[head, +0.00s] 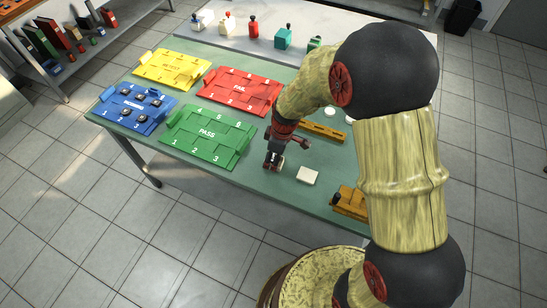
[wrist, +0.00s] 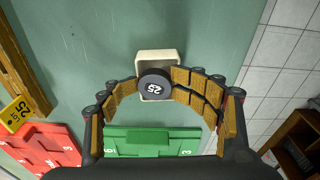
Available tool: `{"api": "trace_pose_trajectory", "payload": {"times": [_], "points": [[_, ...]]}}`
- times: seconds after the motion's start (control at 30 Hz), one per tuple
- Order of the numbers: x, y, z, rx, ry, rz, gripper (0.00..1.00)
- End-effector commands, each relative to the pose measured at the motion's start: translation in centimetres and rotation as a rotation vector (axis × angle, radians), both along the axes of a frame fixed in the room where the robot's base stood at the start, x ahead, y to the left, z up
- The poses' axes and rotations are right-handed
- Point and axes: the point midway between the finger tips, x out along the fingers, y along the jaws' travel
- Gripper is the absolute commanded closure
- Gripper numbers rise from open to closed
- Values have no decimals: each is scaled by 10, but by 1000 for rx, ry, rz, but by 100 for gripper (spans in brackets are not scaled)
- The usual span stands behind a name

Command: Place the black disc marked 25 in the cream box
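My gripper (head: 274,162) is above the green table, left of the small cream box (head: 307,175) in the head view. In the wrist view my gripper (wrist: 154,86) has its two curved fingers closed in on the black disc marked 25 (wrist: 154,87), one tip on each side. The disc's numbered face is toward the wrist camera. The cream box (wrist: 157,56) lies beyond the disc in that view, and the disc covers part of its opening. The disc cannot be made out clearly in the head view.
The green PASS tray (head: 207,138) is left of my gripper, with the red FAIL tray (head: 240,90), yellow tray (head: 171,70) and blue tray (head: 133,108) beyond. A yellow-brown fixture (head: 349,203) stands right of the box. The table is bare around the box.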

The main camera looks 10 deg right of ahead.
Motion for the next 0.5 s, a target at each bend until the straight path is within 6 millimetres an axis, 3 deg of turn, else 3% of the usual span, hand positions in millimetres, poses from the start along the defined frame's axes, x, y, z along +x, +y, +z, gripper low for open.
{"api": "trace_pose_trajectory", "payload": {"times": [0.5], "points": [[0,0,1,1,0,-1,53]]}}
